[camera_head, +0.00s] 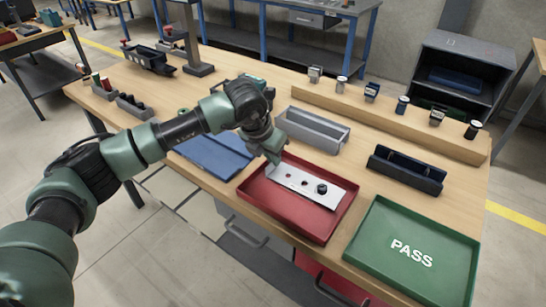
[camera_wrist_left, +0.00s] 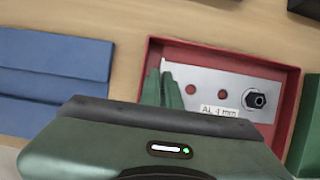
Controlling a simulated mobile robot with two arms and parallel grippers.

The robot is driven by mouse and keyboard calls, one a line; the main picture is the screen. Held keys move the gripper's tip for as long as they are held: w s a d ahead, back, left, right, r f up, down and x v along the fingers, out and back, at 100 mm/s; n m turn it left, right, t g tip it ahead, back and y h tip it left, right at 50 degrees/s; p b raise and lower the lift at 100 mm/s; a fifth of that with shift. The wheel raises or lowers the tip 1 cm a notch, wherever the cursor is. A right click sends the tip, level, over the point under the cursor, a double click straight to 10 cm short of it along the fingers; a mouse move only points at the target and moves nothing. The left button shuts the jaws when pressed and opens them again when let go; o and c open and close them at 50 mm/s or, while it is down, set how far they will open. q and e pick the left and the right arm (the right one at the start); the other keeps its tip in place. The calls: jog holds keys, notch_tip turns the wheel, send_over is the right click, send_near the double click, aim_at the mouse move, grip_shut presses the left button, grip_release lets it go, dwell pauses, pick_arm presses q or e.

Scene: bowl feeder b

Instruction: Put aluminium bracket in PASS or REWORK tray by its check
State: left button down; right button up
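The aluminium bracket (camera_head: 306,194) is a pale flat plate inside the red tray (camera_head: 327,236). It has two holes, a dark hex fastener and a label reading "AL 4 mm"; it also shows in the left wrist view (camera_wrist_left: 205,78). My left gripper (camera_head: 272,157) is at its left end. In the left wrist view its green fingers (camera_wrist_left: 162,88) stand close together with the plate's end edge between them, seemingly shut on it. Whether the plate touches the tray floor is unclear. The green PASS tray (camera_head: 398,278) is empty, to the right. No REWORK lettering is visible. My right gripper is out of view.
A blue mat or panel (camera_head: 213,158) lies left of the red tray. A grey open bin (camera_head: 315,131) and a dark bin (camera_head: 406,172) stand behind. A wooden ledge (camera_head: 390,117) with several small parts lines the back. Bare table lies between the bins and trays.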

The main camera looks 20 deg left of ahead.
pick_arm(q)
jog(key=c, duration=1.6)
grip_release()
jog(key=shift+c, duration=0.2)
jog(key=shift+r+p, duration=0.6)
jog(key=shift+p, duration=0.05)
jog(key=shift+r, duration=0.35)
jog(key=b+v, duration=0.2)
jog(key=v, duration=0.9)
jog(key=shift+s, duration=0.2)
jog(key=shift+r, duration=0.1)
